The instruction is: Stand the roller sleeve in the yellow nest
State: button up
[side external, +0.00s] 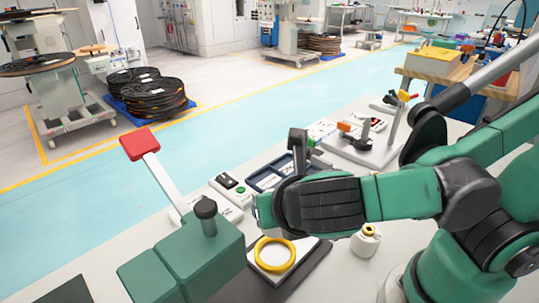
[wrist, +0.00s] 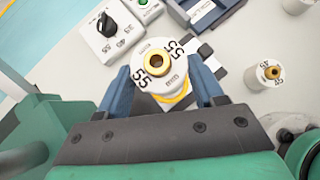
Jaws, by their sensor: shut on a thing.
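My gripper (wrist: 163,88) is shut on a white roller sleeve (wrist: 150,78) with a brass centre and "55" printed on its top face. One blue finger lies on each side of it. In the side external view my wrist hides the sleeve and most of the fingers. The yellow nest (side external: 274,254) is a ring on a white plate, just below my gripper. In the wrist view a part of the yellow ring (wrist: 178,98) shows beyond the sleeve's lower edge, and the sleeve covers the rest. I cannot tell how high the sleeve is above the nest.
Another white roller (side external: 366,240) stands on the table to the right of the nest; it also shows in the wrist view (wrist: 268,73). A green machine with a red-ended lever (side external: 140,144) stands close on the left. A switch box (side external: 231,188) and a dark blue tray (side external: 268,176) lie behind.

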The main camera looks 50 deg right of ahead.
aim_at(280, 233)
jog(key=shift+f, duration=2.65)
jog(key=shift+f, duration=1)
dwell(0.5)
jog(key=o, duration=1.4)
jog(key=shift+v, duration=2.85)
jog(key=shift+d, duration=0.1)
